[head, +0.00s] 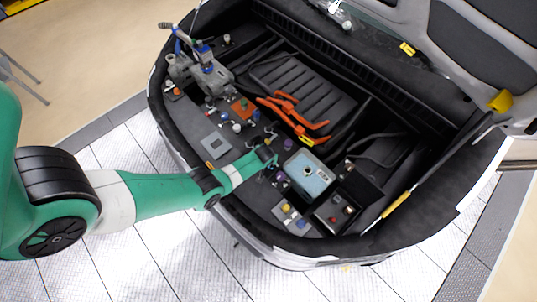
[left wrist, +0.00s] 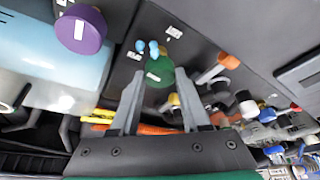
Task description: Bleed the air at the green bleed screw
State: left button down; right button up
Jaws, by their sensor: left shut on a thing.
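The green bleed screw (left wrist: 159,71) is a round green knob with a small white label, seen in the left wrist view on the dark panel. My left gripper (left wrist: 158,78) has its two grey fingers on either side of it, shut on the knob. In the head view my left gripper (head: 268,157) reaches in from the left over the car's front edge, down to the panel. It hides the screw there. My right gripper is in neither view.
A light-blue box (head: 309,176) stands right of my gripper, with a purple knob (left wrist: 80,30) near it. An orange cap (left wrist: 229,61) and several other coloured caps sit close by. Orange cables (head: 296,118) lie behind. A grey machine (head: 205,72) stands at the back left.

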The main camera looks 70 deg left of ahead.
pick_arm(q)
jog(key=m, duration=0.2)
jog(key=shift+s+a+m+t+h, duration=0.1)
jog(key=shift+m+t+h, duration=0.2)
jog(key=shift+t, duration=0.1)
jog(key=m, duration=0.2)
jog(key=shift+m+t+h, duration=0.4)
jog(key=m+h, duration=0.1)
jog(key=m, duration=0.1)
jog(key=m+h+b, duration=0.1)
jog(key=m, duration=0.2)
jog(key=shift+a+t, duration=0.2)
jog(key=shift+t, duration=0.1)
jog(key=m+h, duration=0.1)
jog(key=m, duration=0.1)
jog(key=m+h, duration=0.1)
jog(key=m, duration=0.2)
jog(key=shift+a+f+m, duration=0.1)
jog(key=shift+m, duration=0.2)
jog(key=shift+c, duration=1.9)
grip_release()
